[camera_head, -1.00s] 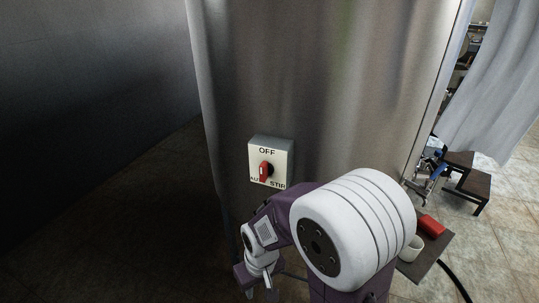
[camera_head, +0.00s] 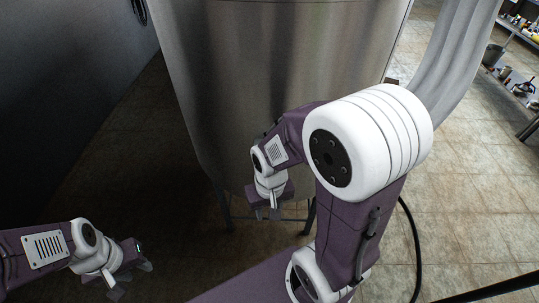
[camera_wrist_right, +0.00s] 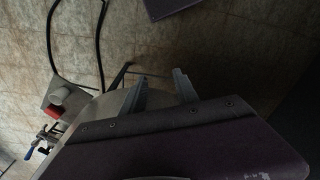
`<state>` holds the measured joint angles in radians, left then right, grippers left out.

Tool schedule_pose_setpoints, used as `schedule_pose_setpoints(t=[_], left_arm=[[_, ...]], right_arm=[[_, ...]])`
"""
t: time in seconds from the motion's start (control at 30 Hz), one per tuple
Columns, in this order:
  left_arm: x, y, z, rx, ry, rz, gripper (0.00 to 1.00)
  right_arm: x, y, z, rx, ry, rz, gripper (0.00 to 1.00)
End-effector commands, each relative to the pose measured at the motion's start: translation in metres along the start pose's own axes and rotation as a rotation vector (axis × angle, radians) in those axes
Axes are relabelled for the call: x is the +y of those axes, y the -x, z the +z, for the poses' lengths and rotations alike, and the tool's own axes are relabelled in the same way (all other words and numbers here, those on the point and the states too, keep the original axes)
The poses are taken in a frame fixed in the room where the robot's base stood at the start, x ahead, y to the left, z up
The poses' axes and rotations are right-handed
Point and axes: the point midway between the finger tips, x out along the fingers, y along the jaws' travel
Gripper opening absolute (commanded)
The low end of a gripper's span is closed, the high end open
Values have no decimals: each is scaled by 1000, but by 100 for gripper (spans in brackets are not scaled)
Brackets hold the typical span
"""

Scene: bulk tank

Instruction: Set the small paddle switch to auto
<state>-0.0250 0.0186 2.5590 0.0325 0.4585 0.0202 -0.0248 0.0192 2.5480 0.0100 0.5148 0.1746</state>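The small paddle switch is not visible in either current view. The steel tank (camera_head: 290,60) fills the upper middle of the head view. My right gripper (camera_head: 268,212) is in front of the tank's lower part, near its legs. In the right wrist view its two fingers (camera_wrist_right: 160,88) are apart with nothing between them. My left gripper (camera_head: 133,279) is at the lower left, low and away from the tank. Its fingers look spread and empty.
A black hose (camera_head: 417,240) runs along the floor at the right. A grey curtain (camera_head: 450,60) hangs beside the tank, with loaded shelves (camera_head: 515,75) beyond. The wrist view shows a red item (camera_wrist_right: 56,110) at the left. Tiled floor (camera_head: 475,190) is open at the right.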

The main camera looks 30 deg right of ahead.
Motion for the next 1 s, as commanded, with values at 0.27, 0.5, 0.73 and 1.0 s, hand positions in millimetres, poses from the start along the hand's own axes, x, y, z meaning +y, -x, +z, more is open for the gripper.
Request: schedule_pose_setpoints(t=[0.27, 0.5, 0.73, 1.0], left_arm=[[-1, -40, 5, -2, 0, 0, 36], [-2, -78, 9, -2, 0, 0, 36], [-2, -75, 8, -2, 0, 0, 36], [-2, -78, 9, -2, 0, 0, 36]], right_arm=[[24, 36, -78, 156, -337, 101, 36], [39, 62, -124, 336, -399, 109, 36], [40, 58, -126, 333, -399, 109, 36], [49, 6, -141, 329, -398, 110, 36]])
